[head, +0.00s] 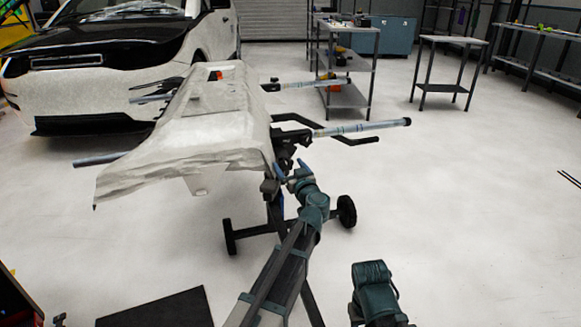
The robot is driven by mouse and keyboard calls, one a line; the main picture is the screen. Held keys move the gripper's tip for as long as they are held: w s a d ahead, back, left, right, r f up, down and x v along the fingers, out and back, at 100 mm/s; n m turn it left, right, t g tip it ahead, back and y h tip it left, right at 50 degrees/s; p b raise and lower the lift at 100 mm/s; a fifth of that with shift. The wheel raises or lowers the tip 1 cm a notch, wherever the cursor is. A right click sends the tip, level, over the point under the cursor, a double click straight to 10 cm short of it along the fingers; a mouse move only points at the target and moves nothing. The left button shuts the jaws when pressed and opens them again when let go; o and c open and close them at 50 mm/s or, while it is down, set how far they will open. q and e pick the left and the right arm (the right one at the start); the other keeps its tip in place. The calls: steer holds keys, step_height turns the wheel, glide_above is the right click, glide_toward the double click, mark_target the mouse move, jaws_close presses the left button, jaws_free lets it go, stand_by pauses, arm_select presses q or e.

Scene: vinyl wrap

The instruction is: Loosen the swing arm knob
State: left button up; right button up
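A wheeled stand holds a large panel (215,120) draped in whitish wrap, with grey padded swing arms such as this one (362,127) sticking out to the sides. A dark joint (286,150) sits at the panel's near right edge, where the swing arm meets the stand. The knob is too small to make out there. My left gripper (291,172) is just below this joint, its teal fingers apart; I cannot tell whether they touch the knob. My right arm shows only at the bottom edge, and its gripper is out of view.
The stand's black wheels (346,211) rest on the pale floor. A white car (110,65) stands behind the panel at left. A shelf cart (346,95) and a small table (452,42) stand at the back. Floor at right is mostly clear.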

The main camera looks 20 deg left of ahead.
arm_select(q)
steer(key=c, duration=1.2)
steer(key=shift+c, duration=0.2)
steer(key=n, duration=0.4)
steer(key=shift+n+h+p, duration=0.3)
steer(key=shift+n+p, duration=0.05)
steer(key=shift+n, duration=0.95)
steer(key=o, duration=1.2)
steer(key=shift+o, duration=0.9)
